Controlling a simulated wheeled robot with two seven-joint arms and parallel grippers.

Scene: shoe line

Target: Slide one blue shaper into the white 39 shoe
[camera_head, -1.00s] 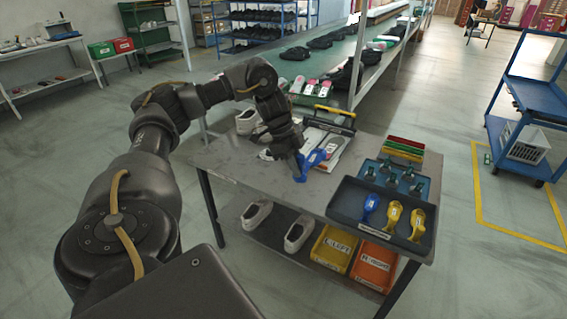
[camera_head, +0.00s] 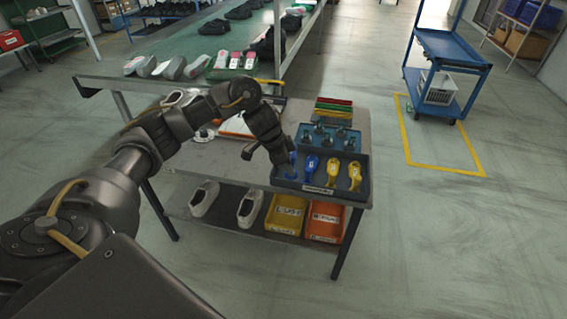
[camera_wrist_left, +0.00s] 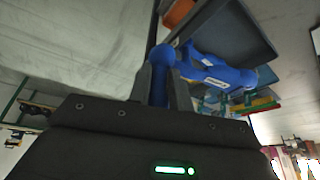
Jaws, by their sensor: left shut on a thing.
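My left gripper (camera_head: 281,164) is shut on a blue shaper (camera_head: 291,159), beside the left part of the dark tray (camera_head: 313,189). In the left wrist view the blue shaper (camera_wrist_left: 216,76) shows with its rounded end between the fingers (camera_wrist_left: 168,85) and its labelled body reaching right. Another blue shaper (camera_head: 310,164) lies in the tray. A white shoe (camera_head: 175,98) stands at the table's back left, partly hidden by my arm; its size label cannot be read. My right gripper is not in view.
Two yellow shapers (camera_head: 355,176) lie in the tray, with a blue rack (camera_head: 330,138) behind it. Two white shoes (camera_head: 203,198), a yellow bin (camera_head: 284,214) and an orange bin (camera_head: 323,222) are on the lower shelf. A green conveyor (camera_head: 190,42) stands behind.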

